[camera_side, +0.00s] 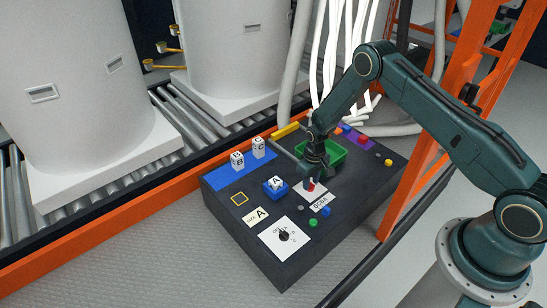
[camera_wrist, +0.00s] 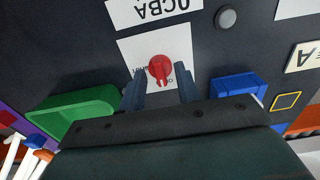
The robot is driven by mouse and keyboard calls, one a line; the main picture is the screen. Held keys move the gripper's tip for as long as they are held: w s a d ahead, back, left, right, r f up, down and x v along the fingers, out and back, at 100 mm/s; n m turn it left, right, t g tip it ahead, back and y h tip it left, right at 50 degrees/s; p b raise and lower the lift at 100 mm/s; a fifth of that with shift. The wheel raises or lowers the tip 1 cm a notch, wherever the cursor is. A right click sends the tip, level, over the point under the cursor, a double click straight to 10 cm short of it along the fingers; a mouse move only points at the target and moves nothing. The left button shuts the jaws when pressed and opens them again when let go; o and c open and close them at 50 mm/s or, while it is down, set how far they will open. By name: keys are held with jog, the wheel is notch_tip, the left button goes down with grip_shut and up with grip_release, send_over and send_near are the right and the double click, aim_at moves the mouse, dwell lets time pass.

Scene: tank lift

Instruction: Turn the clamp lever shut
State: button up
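A red knob-like lever (camera_wrist: 160,68) with a short handle sits on a white label card (camera_wrist: 182,42) in the wrist view. Its handle points toward my gripper's side of the picture. It also shows as a small red spot (camera_side: 311,187) in the side view, partly hidden by my gripper. The print beside it is too small to read, so I cannot confirm it is the clamp lever. My gripper (camera_wrist: 160,92) is open and empty, with one finger on each side of the handle's line. In the side view my gripper (camera_side: 314,178) is low over the dark panel.
A green tray (camera_wrist: 75,112) and a blue block (camera_wrist: 236,87) flank my gripper. A black knob on a white plate (camera_side: 272,248) is near the panel's front. Blocks B (camera_side: 237,160) and C (camera_side: 258,147) stand on a blue strip. White tanks stand on rollers behind.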

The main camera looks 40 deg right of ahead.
grip_shut()
